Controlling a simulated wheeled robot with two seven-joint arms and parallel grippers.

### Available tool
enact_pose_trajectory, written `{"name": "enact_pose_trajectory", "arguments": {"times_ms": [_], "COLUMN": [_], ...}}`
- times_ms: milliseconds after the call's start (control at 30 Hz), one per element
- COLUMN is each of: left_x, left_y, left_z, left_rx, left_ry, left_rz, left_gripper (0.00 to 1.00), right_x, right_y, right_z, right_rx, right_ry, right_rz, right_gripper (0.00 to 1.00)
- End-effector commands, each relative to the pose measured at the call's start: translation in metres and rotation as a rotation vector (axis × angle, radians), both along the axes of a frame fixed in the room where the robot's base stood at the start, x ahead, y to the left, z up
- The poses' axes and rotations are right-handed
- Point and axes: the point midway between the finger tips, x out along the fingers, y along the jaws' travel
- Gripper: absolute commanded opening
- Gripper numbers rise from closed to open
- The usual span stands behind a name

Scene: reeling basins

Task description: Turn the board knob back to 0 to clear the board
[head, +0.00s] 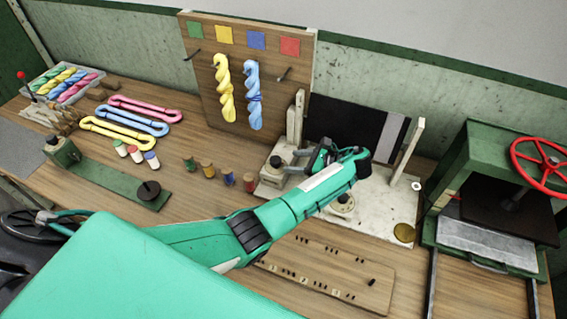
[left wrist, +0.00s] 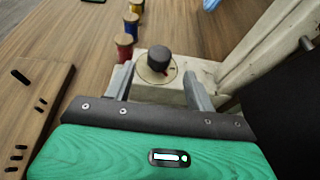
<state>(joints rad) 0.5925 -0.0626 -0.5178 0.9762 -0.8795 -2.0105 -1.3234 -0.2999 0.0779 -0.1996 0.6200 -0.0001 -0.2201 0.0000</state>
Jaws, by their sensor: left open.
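The dark round knob (left wrist: 158,58) sits on a pale dial plate (left wrist: 145,74) with a small red mark at its base in the left wrist view. In the head view the knob (head: 276,162) stands at the left end of a cream base (head: 375,218). My left gripper (left wrist: 158,84) is open and empty. Its two fingers point toward the knob, which shows between and just beyond their tips; I see no contact. In the head view this gripper (head: 308,163) is right of the knob. The dial's numbers cannot be read. My right gripper is not in view.
Thread spools (head: 228,177) stand left of the knob. An upright board (head: 203,75) with yellow and blue twisted skeins rises behind. A dark panel (head: 340,125) between cream posts stands close behind the gripper. A slotted wooden plate (head: 335,275) lies in front, a green press (head: 490,170) at right.

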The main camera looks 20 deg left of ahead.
Motion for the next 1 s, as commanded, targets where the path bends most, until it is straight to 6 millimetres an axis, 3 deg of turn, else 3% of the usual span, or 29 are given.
{"name": "enact_pose_trajectory", "arguments": {"times_ms": [100,400,633,1000], "left_x": [0.000,0.002,0.003,0.005], "left_y": [-0.025,-0.062,-0.070,-0.064], "left_z": [0.010,0.025,0.029,0.028], "left_rx": [-0.006,-0.003,-0.001,0.003], "left_ry": [0.002,0.002,0.002,-0.008], "left_rz": [0.000,0.001,0.001,-0.002], "left_gripper": [0.56,0.56,0.56,0.56], "right_x": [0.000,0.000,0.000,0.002], "right_y": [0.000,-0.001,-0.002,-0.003], "right_z": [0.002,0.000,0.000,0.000], "right_rx": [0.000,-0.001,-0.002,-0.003], "right_ry": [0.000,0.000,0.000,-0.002], "right_rz": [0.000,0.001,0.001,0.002], "right_gripper": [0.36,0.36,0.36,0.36]}}
